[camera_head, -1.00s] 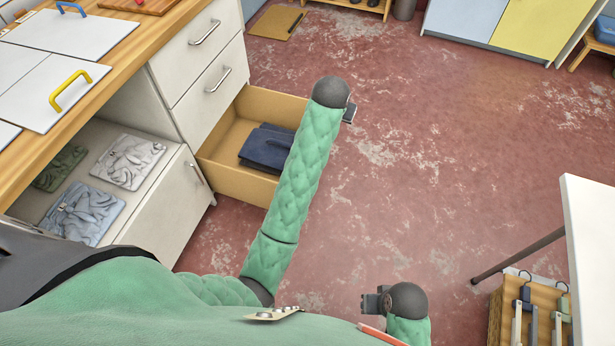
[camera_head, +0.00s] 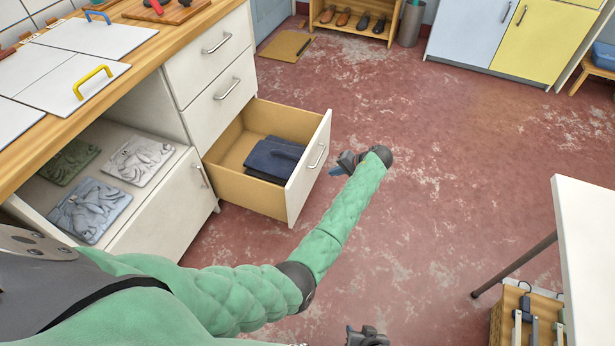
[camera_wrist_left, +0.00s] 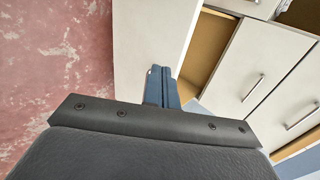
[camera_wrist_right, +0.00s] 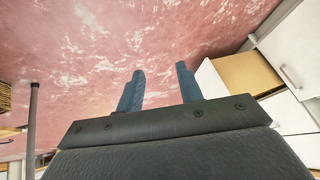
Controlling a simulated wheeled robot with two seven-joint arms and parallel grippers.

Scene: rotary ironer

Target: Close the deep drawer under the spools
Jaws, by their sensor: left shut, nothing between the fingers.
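The deep drawer (camera_head: 308,170) is pulled out at the bottom of the white cabinet, below two shut drawers. Its wooden inside holds folded dark blue cloth (camera_head: 272,160). My left gripper (camera_head: 340,166) is just right of the drawer's white front, near its handle (camera_head: 317,156). Its fingers (camera_wrist_left: 161,85) are shut and empty, pointing at the drawer front (camera_wrist_left: 150,45) in the left wrist view; I cannot tell whether they touch it. My right gripper (camera_head: 362,336) is at the bottom edge of the head view. Its fingers (camera_wrist_right: 160,88) are apart and empty in the right wrist view. No spools are visible.
A wooden counter (camera_head: 140,60) with white lids runs along the left, above a shelf of folded clothes (camera_head: 90,208). A white table (camera_head: 590,230) stands at the right, with a wooden crate (camera_head: 508,310) below it. The red floor between is clear.

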